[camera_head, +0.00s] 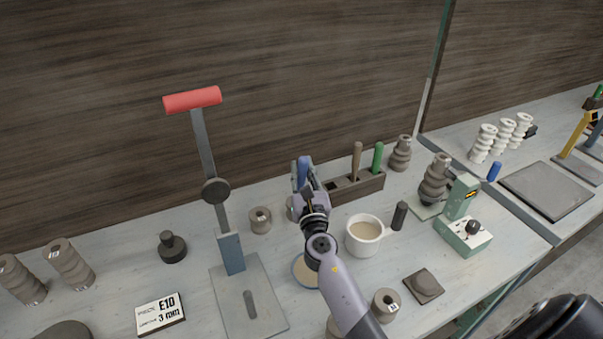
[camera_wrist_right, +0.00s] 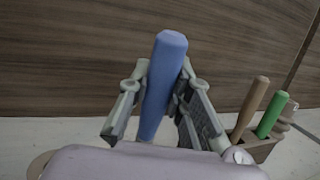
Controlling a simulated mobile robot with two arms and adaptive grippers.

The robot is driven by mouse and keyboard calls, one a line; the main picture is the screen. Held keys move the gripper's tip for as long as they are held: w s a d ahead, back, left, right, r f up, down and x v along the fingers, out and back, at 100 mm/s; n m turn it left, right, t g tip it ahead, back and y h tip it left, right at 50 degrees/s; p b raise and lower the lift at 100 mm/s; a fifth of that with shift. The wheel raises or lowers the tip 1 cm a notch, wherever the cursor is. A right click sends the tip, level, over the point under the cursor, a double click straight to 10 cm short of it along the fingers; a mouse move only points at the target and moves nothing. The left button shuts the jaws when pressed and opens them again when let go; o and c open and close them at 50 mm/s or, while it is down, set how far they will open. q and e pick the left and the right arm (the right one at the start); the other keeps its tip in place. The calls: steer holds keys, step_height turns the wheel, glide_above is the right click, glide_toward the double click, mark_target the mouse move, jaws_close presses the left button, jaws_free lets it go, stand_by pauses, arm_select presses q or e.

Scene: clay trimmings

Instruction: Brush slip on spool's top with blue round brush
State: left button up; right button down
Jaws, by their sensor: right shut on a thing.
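My right gripper (camera_head: 307,184) is shut on the blue handle of a brush (camera_head: 303,170), near the rack at the table's middle. In the right wrist view the blue handle (camera_wrist_right: 163,85) stands nearly upright between the two fingers (camera_wrist_right: 158,105); its bristle end is hidden. A white mug (camera_head: 361,246) of beige slip stands right of my right arm. Short grey spools (camera_head: 260,215) (camera_head: 386,302) stand left of the gripper and near the front; another is partly hidden behind the gripper. I cannot tell which spool is meant. My left gripper is not in view.
The wooden rack (camera_head: 362,189) holds a brown handle (camera_head: 356,160) and a green handle (camera_head: 377,157). A tall lever press with a red grip (camera_head: 192,99) stands at left. A black cylinder (camera_head: 399,216) stands beside the mug. A green device (camera_head: 463,235) stands at right.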

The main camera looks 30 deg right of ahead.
steer(key=shift+w+d+f, duration=0.1)
steer(key=shift+w+d, duration=0.7)
steer(key=shift+w, duration=0.2)
steer(key=shift+f+b, duration=0.3)
steer(key=shift+b, duration=0.25)
steer(key=shift+r, duration=0.1)
stand_by(0.3)
steer(key=shift+r+p, duration=0.3)
steer(key=shift+p, duration=0.15)
steer(key=shift+a, duration=0.15)
